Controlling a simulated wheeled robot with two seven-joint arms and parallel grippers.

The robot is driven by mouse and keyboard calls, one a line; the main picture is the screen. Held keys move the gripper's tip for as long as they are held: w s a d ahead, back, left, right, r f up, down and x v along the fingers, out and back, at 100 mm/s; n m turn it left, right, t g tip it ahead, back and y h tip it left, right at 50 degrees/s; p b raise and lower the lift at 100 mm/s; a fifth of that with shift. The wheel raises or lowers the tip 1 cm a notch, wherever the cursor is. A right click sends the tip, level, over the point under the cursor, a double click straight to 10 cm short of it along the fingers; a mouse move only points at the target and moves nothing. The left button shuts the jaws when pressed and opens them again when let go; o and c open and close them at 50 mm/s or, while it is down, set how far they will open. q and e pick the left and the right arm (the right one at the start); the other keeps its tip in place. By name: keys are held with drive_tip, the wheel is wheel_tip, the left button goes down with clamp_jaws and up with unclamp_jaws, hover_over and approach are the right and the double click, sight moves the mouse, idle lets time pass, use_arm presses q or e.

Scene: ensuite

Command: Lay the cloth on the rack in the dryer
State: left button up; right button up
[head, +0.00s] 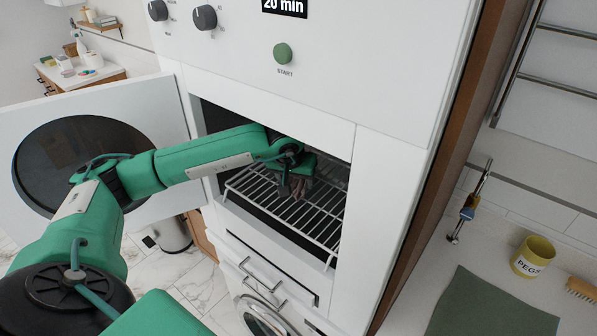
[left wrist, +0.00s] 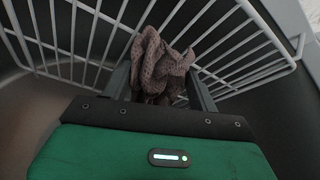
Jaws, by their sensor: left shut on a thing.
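The dryer (head: 390,185) is a white front with its door (head: 40,115) swung open to the left. Inside its opening is a white wire rack (head: 325,222), which also shows in the left wrist view (left wrist: 235,47). My left arm reaches into the opening. My left gripper (head: 298,180) is shut on the cloth (head: 300,187), a bunched brownish-grey piece. In the left wrist view the cloth (left wrist: 160,65) hangs crumpled between the fingers, in front of the rack's bars. I cannot tell whether it touches the rack. My right gripper is not in view.
Knobs and a green start button (head: 283,54) sit above the opening, with drawer handles (head: 262,280) below it. At right, a counter holds a yellow pegs pot (head: 533,258), a brush (head: 582,289) and a green mat (head: 490,308). A bin (head: 168,235) stands on the floor behind the door.

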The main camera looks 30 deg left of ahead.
use_arm(q)
drive_tip(key=w, duration=0.1)
drive_tip(key=w+p, duration=0.1)
drive_tip(key=a+p, duration=0.1)
drive_tip(key=shift+w+f, duration=0.25)
drive_tip(key=shift+w, duration=0.15)
drive_tip(key=shift+f, duration=0.5)
drive_tip(key=shift+s, duration=0.1)
drive_tip(key=shift+f, duration=0.2)
drive_tip(key=o, duration=1)
drive_tip(key=shift+c, duration=0.2)
drive_tip(key=shift+r, duration=0.1)
